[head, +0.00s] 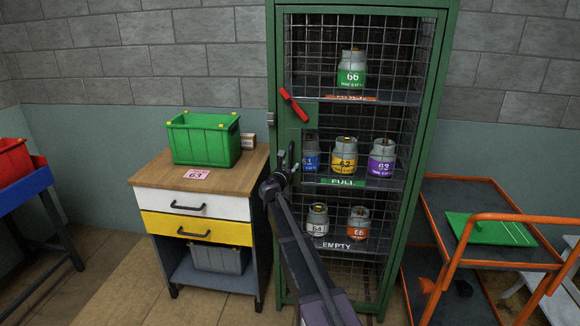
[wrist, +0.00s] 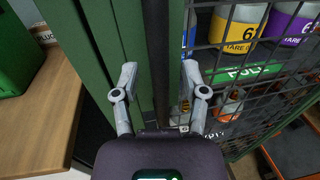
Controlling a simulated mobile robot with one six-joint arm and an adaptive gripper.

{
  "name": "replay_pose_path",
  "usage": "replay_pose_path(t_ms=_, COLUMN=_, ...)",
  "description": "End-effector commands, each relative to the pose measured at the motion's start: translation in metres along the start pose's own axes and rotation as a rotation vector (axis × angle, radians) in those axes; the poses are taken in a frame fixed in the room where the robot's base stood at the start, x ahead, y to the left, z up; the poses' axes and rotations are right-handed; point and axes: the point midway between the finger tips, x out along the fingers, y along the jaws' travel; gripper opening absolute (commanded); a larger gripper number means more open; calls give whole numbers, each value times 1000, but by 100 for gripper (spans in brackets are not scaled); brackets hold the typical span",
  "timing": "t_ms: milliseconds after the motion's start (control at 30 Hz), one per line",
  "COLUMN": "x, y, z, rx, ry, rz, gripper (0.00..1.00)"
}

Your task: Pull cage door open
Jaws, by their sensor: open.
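The green cage (head: 437,110) stands against the wall with its wire-mesh door (head: 300,60) facing me. A red lever (head: 293,104) sits tilted on the door's green plate at the left edge. I cannot tell whether the door is fully shut or slightly ajar. My gripper (head: 286,164) is at the door's left edge, below the lever. In the wrist view my gripper (wrist: 158,82) is open, its fingers on either side of a dark vertical strip beside the green frame (wrist: 88,50). Contact with the strip is unclear.
Several gas canisters (head: 345,155) stand on the cage shelves. A drawer cabinet (head: 192,205) with a green crate (head: 204,140) stands close at left. An orange-framed cart (head: 480,218) stands at right. A blue table (head: 32,196) with a red bin is at far left.

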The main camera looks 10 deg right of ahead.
Motion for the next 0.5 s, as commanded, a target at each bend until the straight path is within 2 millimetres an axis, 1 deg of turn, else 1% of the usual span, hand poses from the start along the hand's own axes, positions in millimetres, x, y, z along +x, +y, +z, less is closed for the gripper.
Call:
replay_pose_path(t_ms=100, x=6, y=0, z=0, rx=0, ry=0, rz=1, gripper=57)
replay_pose_path(t_ms=433, x=7, y=0, z=0, rx=0, ry=0, rz=1, gripper=57)
replay_pose_path(t_ms=467, x=7, y=0, z=0, rx=0, ry=0, rz=1, gripper=54)
replay_pose_path(t_ms=500, x=7, y=0, z=0, rx=0, ry=0, rz=1, gripper=42)
